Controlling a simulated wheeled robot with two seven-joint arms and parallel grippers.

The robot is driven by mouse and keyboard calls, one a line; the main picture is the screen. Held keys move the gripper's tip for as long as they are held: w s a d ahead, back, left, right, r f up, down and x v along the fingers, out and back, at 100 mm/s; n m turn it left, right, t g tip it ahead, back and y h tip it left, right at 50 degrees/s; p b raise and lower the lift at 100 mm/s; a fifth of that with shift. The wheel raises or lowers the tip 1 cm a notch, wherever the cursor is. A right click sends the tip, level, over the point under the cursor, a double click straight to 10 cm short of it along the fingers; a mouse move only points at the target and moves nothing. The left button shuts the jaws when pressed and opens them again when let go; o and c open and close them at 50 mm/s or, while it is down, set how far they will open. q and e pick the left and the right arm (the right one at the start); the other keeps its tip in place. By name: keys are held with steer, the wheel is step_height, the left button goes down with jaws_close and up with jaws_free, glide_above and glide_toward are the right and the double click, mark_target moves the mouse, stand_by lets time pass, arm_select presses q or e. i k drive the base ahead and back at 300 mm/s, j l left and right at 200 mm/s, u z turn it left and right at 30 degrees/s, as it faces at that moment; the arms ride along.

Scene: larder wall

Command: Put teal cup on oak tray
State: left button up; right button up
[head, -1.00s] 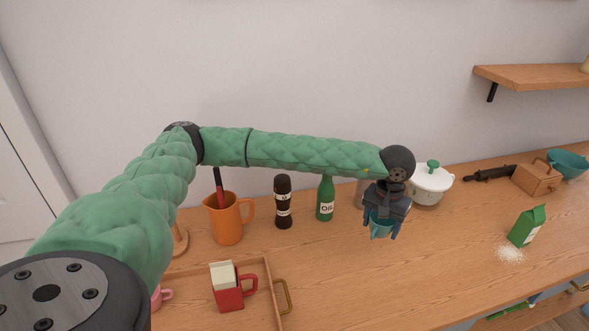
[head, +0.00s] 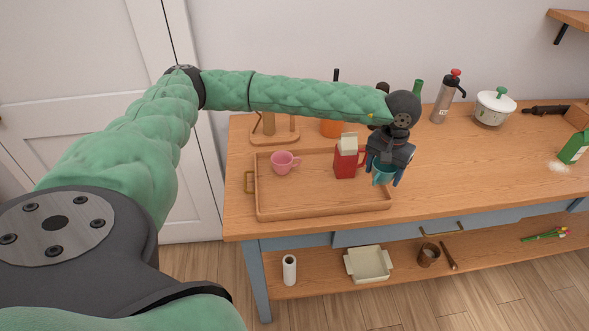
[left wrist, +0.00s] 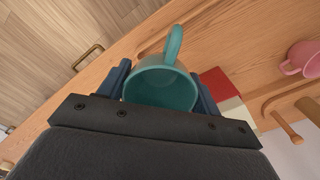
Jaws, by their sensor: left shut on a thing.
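My left gripper (head: 385,172) is shut on the teal cup (head: 382,176). In the left wrist view the cup (left wrist: 162,88) sits between the two fingers, its handle pointing up in the picture. The oak tray (head: 305,213) lies on the counter at the left. The gripper and cup show at the tray's right end; I cannot tell their exact height above it. My right gripper is not in view.
Behind the tray are a wooden stand (head: 268,130) and an orange jug (head: 331,128), partly hidden by my arm. A pump bottle (head: 447,97) and white pot (head: 492,107) stand at the back right. The tray's front middle is clear. A lower shelf (head: 330,282) holds several small things.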

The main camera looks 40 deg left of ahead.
mark_target(285, 195)
steer(key=u, duration=1.65)
steer(key=l+u, duration=0.3)
steer(key=l, duration=0.55)
steer(key=k+l+u, duration=0.1)
steer(key=l+u, duration=0.15)
steer(key=l, duration=0.65)
steer(key=k+l, duration=0.1)
steer(key=l, duration=0.8)
